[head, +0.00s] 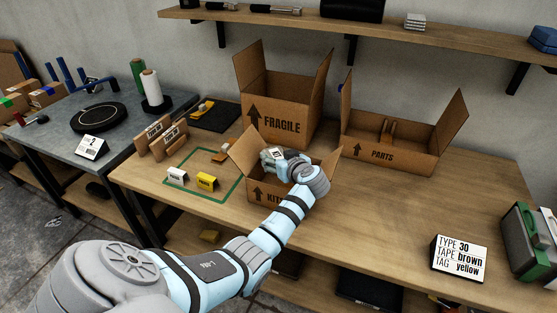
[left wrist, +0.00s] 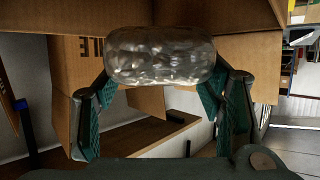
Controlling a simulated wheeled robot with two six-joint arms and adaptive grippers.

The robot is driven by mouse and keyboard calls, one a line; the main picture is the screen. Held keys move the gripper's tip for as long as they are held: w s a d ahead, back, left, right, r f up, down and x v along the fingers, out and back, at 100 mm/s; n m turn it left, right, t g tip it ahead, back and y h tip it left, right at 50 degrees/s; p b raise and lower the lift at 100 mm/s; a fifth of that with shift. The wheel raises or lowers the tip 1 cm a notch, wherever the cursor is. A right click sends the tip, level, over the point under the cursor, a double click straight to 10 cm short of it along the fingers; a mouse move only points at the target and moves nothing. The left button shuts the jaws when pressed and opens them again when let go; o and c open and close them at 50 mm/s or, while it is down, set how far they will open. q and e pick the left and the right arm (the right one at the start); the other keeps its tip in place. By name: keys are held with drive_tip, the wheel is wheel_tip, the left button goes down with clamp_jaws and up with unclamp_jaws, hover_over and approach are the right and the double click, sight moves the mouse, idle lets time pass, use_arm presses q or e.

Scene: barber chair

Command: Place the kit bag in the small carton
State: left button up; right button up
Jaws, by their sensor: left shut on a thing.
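The small carton (head: 262,194), marked with an up arrow and "KIT", stands open on the wooden table with its side flaps spread. My left gripper (head: 272,158) is at the carton's opening, its arm reaching over the near wall. In the left wrist view the left gripper (left wrist: 160,82) is shut on the kit bag (left wrist: 160,54), a clear, crinkled, shiny pouch between the two fingers. In the head view the bag is hard to make out, and the carton's inside is mostly hidden. My right gripper is not in view.
A tall FRAGILE carton (head: 280,110) stands right behind the small one, and a wide PARTS carton (head: 395,145) stands to the right. Tape-outlined items (head: 206,181) lie left. A sign (head: 459,259) stands at front right. The table's right middle is clear.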

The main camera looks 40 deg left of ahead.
use_arm(q)
drive_tip(key=shift+f, duration=0.2)
drive_tip(key=o, duration=1.3)
drive_tip(key=shift+f, duration=0.15)
drive_tip(key=shift+r, duration=0.2)
drive_tip(key=p+v, duration=0.1)
drive_tip(key=v, duration=0.3)
drive_tip(key=p+v, duration=0.1)
drive_tip(key=v, duration=0.3)
drive_tip(key=p+v, duration=0.1)
drive_tip(key=v, duration=0.3)
drive_tip(key=shift+r, duration=0.4)
